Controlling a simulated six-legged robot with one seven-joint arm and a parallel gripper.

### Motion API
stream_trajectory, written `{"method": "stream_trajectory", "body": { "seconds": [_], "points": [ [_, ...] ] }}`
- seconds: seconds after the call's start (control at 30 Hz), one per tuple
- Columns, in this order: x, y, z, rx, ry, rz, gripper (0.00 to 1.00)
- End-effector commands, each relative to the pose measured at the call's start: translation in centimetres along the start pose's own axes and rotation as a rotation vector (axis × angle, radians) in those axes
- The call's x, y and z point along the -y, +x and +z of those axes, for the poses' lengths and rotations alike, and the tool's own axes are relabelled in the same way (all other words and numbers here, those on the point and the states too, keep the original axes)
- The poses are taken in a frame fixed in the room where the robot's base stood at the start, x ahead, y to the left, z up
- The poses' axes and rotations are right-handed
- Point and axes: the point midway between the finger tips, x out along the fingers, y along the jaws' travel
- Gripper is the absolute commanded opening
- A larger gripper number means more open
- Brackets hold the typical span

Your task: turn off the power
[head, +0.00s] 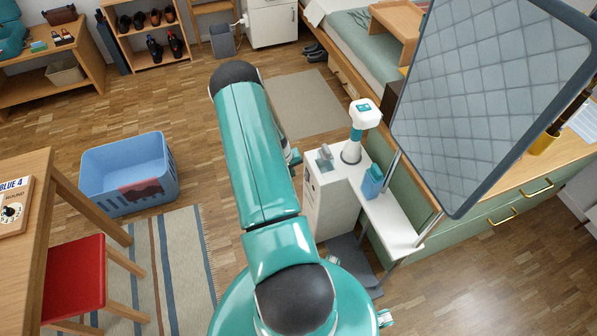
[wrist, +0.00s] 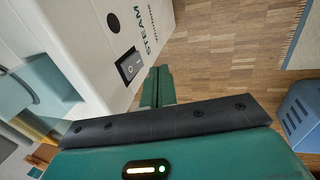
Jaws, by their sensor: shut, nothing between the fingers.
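A white steam unit marked "STEAM" (wrist: 90,45) fills the upper left of the wrist view. I cannot tell which side of the switch is pressed in. My gripper (wrist: 158,72) is shut and empty, its green fingertips just right of and below the switch in the picture, apparently apart from it. In the head view the white unit (head: 325,205) stands right of my arm. The switch and my gripper are hidden there.
A tilted quilted board (head: 490,90) rises at the right. A white shelf (head: 395,218) with a blue container (head: 372,182) joins the unit. A blue basket (head: 130,170) and red stool (head: 75,272) are at left. Wooden floor between basket and arm is open.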

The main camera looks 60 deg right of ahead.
Motion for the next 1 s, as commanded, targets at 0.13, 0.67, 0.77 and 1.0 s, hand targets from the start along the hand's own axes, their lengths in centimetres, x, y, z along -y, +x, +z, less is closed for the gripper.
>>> {"method": "stream_trajectory", "body": {
  "seconds": [0.13, 0.67, 0.77, 1.0],
  "points": [
    [-0.6, -3.2, -0.2, -0.005, 0.002, 0.001, 0.0],
    [-1.2, -9.6, -0.1, -0.002, 0.002, 0.002, 0.0],
    [-1.2, -9.6, -0.1, -0.001, 0.002, 0.002, 0.0],
    [-1.1, -9.6, -0.1, -0.002, 0.002, 0.002, 0.0]
  ]
}}
